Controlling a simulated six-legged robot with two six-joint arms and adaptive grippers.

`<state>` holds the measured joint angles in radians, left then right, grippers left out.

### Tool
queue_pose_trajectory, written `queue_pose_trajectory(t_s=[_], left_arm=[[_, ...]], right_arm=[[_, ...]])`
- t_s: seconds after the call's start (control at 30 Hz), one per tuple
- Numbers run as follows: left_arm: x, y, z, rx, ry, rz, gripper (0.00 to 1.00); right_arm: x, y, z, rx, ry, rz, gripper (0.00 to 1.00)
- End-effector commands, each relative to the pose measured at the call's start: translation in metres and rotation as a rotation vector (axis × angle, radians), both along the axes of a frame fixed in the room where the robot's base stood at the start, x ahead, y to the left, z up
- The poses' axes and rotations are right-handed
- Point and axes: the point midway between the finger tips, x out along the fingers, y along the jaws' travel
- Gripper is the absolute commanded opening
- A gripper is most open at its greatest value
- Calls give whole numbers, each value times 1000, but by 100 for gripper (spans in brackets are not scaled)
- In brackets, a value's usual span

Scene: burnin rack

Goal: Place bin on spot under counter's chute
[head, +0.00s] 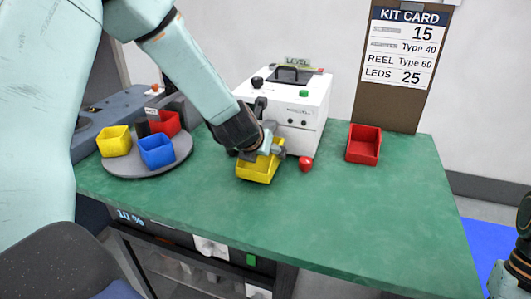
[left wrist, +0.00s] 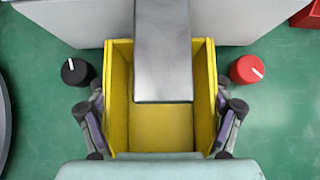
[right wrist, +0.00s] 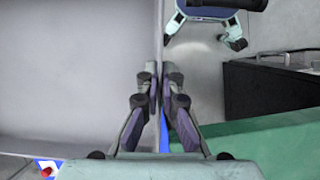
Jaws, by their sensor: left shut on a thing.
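The yellow bin (head: 258,170) is at the front of the white counter machine (head: 290,105), on or just above the green bench. My left gripper (left wrist: 160,115) is shut on it, with one finger against each side wall. In the left wrist view the bin (left wrist: 163,130) is empty where I can see inside, and the grey metal chute (left wrist: 163,50) reaches over its far part. The spot under the chute is hidden by the bin. My right gripper (head: 518,268) is at the lower right, away from the bench top; its fingers (right wrist: 160,90) are together and hold nothing visible.
A black knob (left wrist: 77,71) and a red knob (left wrist: 246,69) flank the bin closely. A round grey tray (head: 125,168) holds yellow, blue and red bins on the left. A red bin (head: 364,144) stands on the right near the kit card board (head: 390,100). The front right bench is clear.

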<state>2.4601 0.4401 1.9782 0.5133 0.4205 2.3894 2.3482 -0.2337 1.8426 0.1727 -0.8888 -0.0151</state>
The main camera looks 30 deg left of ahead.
Motion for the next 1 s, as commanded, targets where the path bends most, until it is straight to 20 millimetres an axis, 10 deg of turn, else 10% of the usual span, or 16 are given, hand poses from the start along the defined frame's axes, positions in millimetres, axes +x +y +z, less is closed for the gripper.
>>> queue_pose_trajectory(t_s=[0.63, 0.67, 1.0], left_arm=[[13, 2, -18, 0, -1, -1, 41], [12, 2, -18, 0, 0, -1, 81], [12, 2, -17, 0, 0, -1, 100]], right_arm=[[0, 0, -8, 0, 0, 0, 0], [0, 0, -7, 0, 0, 0, 0], [0, 0, -7, 0, -1, 0, 0]])
